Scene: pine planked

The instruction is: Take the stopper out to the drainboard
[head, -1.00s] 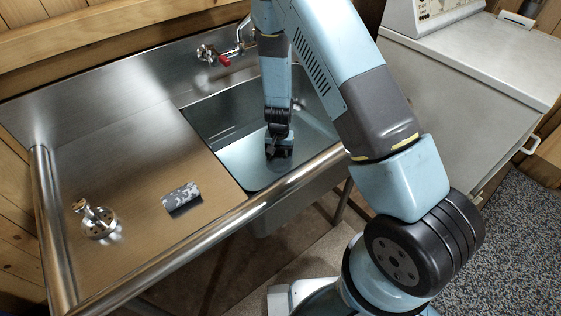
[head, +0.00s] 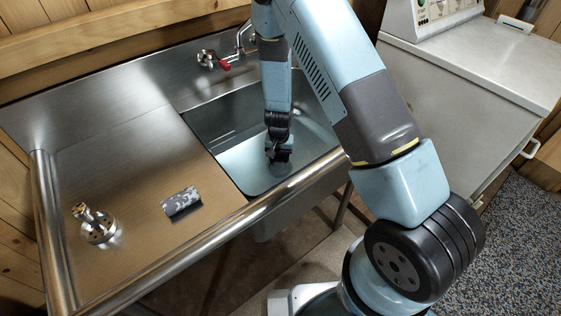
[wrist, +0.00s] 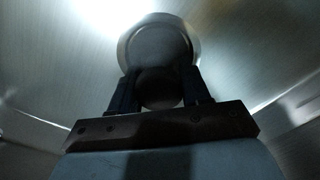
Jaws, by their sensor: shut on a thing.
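The stopper shows in the wrist view as a round metal disc (wrist: 160,48) with a darker rounded knob (wrist: 159,90) between the two fingers. My gripper (wrist: 158,88) is shut on this knob. In the head view my gripper (head: 278,155) points down inside the sink basin (head: 235,165), low near its floor. The stopper is mostly hidden there, and I cannot tell whether it touches the floor. The steel drainboard (head: 130,165) lies to the left of the basin.
A metal strainer (head: 97,226) with a knob stands at the drainboard's left, and a grey patterned block (head: 181,202) lies near its middle. The drainboard between them and the back is clear. A red-handled tap (head: 225,65) is behind the basin; a round rail (head: 225,220) runs along the front.

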